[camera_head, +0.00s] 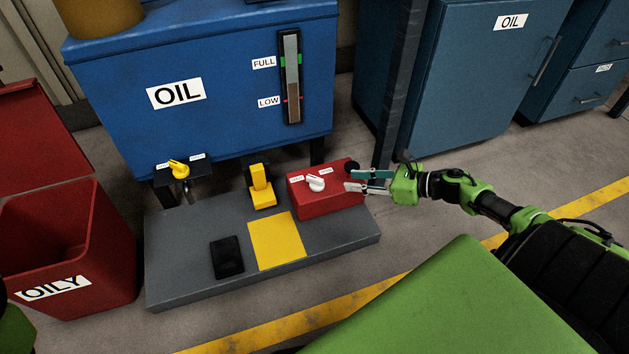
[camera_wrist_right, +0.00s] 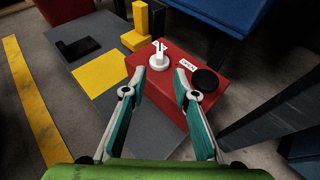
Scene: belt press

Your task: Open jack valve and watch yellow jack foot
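The red jack box (camera_head: 330,199) sits on the grey platform and carries a white valve knob (camera_head: 315,183) between two small labels. The knob also shows in the wrist view (camera_wrist_right: 159,60), beyond and between the fingertips; one label there (camera_wrist_right: 187,65) reads OPEN. A yellow jack foot (camera_head: 261,190), L-shaped, stands left of the box. My right gripper (camera_head: 354,181) is open and empty at the box's right end, its fingers apart, and it also shows in the wrist view (camera_wrist_right: 160,80). Whether it touches the box, I cannot tell. My left gripper is not in view.
A yellow square (camera_head: 277,241) and a black pad (camera_head: 227,257) lie on the grey platform (camera_head: 180,271). A blue oil tank (camera_head: 225,90) with a yellow valve (camera_head: 179,169) stands behind. A red OILY bin (camera_head: 110,245) is left. A dark post (camera_head: 395,95) rises behind my gripper.

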